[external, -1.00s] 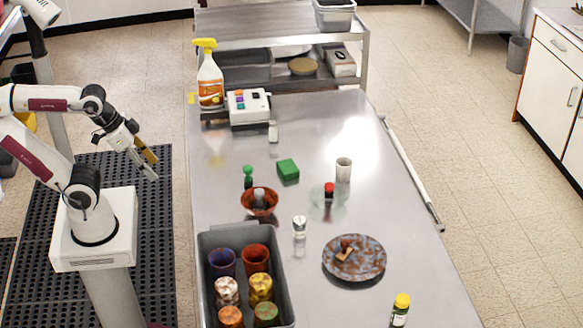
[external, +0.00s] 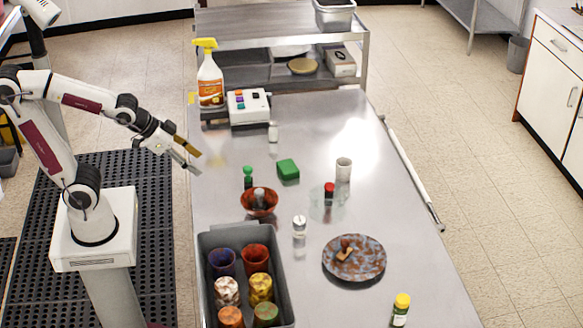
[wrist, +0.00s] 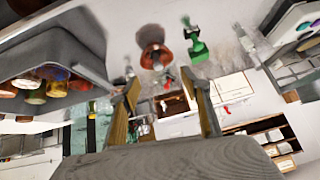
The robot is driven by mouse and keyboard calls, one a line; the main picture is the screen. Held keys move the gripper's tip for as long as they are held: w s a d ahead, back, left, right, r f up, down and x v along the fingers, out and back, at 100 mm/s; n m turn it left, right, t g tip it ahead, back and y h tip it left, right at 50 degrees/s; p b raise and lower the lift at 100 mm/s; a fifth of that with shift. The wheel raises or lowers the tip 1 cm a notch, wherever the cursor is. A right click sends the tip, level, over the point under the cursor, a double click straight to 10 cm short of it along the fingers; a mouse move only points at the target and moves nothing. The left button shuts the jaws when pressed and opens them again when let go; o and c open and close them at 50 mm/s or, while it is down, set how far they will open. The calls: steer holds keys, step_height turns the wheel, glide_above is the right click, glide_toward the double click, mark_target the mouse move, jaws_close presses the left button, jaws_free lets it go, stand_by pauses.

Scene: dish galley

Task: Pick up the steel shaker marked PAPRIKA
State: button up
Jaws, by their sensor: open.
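Several small shakers stand on the steel table, and no label can be read, so I cannot tell which is marked PAPRIKA. One silver-topped shaker (external: 299,226) stands right of the grey tub. Another small pale shaker (external: 273,132) stands near the button box. A grey-topped item (external: 259,195) sits in or just behind the red-brown bowl (external: 257,208); the bowl also shows in the wrist view (wrist: 151,36). My gripper (external: 198,163) is open and empty, raised near the table's left edge. Its two fingers (wrist: 160,78) are spread in the wrist view.
A grey tub (external: 240,237) of several cups stands front left. A green-topped bottle (external: 248,177), green block (external: 288,169), red-capped jar (external: 329,190), white cup (external: 343,168), plate (external: 354,270) and yellow-capped bottle (external: 400,310) are spread out. A spray bottle (external: 210,82) stands behind.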

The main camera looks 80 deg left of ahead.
steer(key=w+f+m+t, duration=0.1)
steer(key=w+f+t, duration=0.1)
steer(key=w, duration=0.6)
steer(key=m+t+h, duration=0.3)
steer(key=h, duration=0.3)
glide_toward(295, 218)
steer(key=shift+a+r, duration=0.1)
steer(key=shift+x, duration=3.35)
